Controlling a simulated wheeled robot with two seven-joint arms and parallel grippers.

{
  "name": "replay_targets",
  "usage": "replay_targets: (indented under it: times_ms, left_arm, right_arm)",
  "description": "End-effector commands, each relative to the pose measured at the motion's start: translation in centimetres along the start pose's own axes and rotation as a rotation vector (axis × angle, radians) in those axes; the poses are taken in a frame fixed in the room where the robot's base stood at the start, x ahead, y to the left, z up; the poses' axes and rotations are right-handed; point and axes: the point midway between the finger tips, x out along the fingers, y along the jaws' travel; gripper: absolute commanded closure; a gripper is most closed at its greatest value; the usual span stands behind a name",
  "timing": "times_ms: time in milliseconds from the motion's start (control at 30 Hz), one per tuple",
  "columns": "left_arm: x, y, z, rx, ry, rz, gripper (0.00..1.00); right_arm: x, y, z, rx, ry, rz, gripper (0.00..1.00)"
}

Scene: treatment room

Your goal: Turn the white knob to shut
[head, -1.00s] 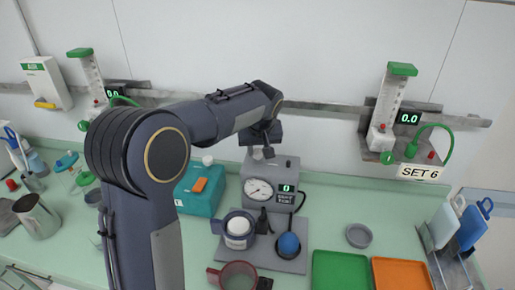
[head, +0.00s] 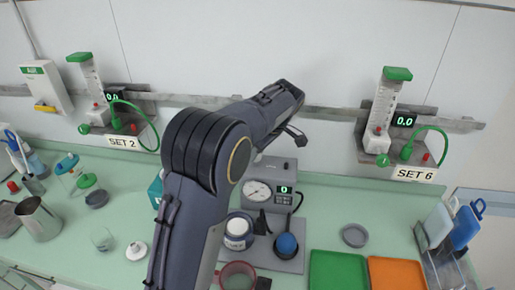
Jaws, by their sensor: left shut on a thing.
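My left gripper (head: 297,137) is up in front of the wall, above the grey gauge box (head: 271,171). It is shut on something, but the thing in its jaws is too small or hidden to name. The SET 6 flowmeter (head: 382,105) hangs on the wall rail to the right of the gripper, with a green knob (head: 383,160) at its lower left and a readout of 0.0. The SET 2 flowmeter (head: 87,88) hangs on the left. My right gripper is not in view.
The green bench (head: 110,215) holds a jar with a white top (head: 238,225), a blue ball (head: 286,244), a green tray (head: 338,270) and an orange tray (head: 397,272). A metal jug (head: 38,220) stands at the left. My left arm hides part of the bench.

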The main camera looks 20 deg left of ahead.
Motion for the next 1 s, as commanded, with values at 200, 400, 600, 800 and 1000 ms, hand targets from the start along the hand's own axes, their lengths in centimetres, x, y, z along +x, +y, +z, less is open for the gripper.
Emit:
replay_targets:
  times_ms: [200, 400, 600, 800, 1000]
  left_arm:
    - [-0.02, 0.06, -0.05, -0.057, 0.000, -0.023, 0.94]
    - [0.02, 0.07, -0.01, -0.073, -0.001, -0.029, 0.94]
    - [0.04, 0.06, -0.01, -0.074, -0.001, -0.029, 0.94]
    - [0.05, 0.05, -0.01, -0.073, -0.001, -0.030, 0.61]
    - [0.04, 0.04, 0.00, -0.072, -0.001, -0.030, 0.50]
  right_arm:
    - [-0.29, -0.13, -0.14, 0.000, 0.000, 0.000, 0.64]
    - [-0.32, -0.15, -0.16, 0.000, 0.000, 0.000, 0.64]
    - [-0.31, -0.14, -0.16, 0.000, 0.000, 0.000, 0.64]
    - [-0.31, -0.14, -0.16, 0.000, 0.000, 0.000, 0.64]
    - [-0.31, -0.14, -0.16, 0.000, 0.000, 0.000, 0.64]
